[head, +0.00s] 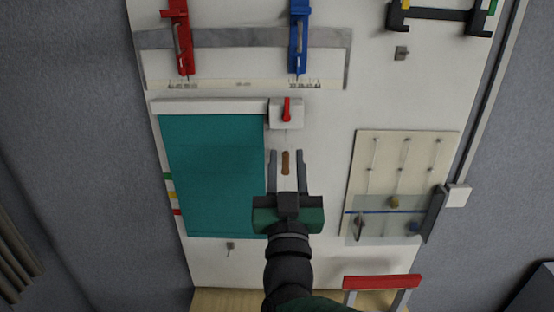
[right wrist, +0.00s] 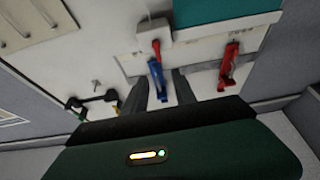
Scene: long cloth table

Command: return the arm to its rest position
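My right arm (head: 288,260) reaches up from the bottom middle of the head view. My right gripper (head: 286,162) is in front of the white board (head: 320,115), with its two fingers spread apart. It also shows in the right wrist view (right wrist: 160,88), again with a gap between the fingers. A small brown oblong (head: 285,163) shows between the fingers in the head view; I cannot tell whether it touches them. The red lever on a white box (head: 287,110) is just beyond the fingertips. My left gripper is in neither view.
A teal panel (head: 212,175) is left of my gripper. A pale panel with pegs and a clear cover (head: 405,165) is to the right. Red (head: 182,40) and blue (head: 299,38) clamp-like pieces sit above. A red bar (head: 382,282) stands near my forearm. Grey walls flank the board.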

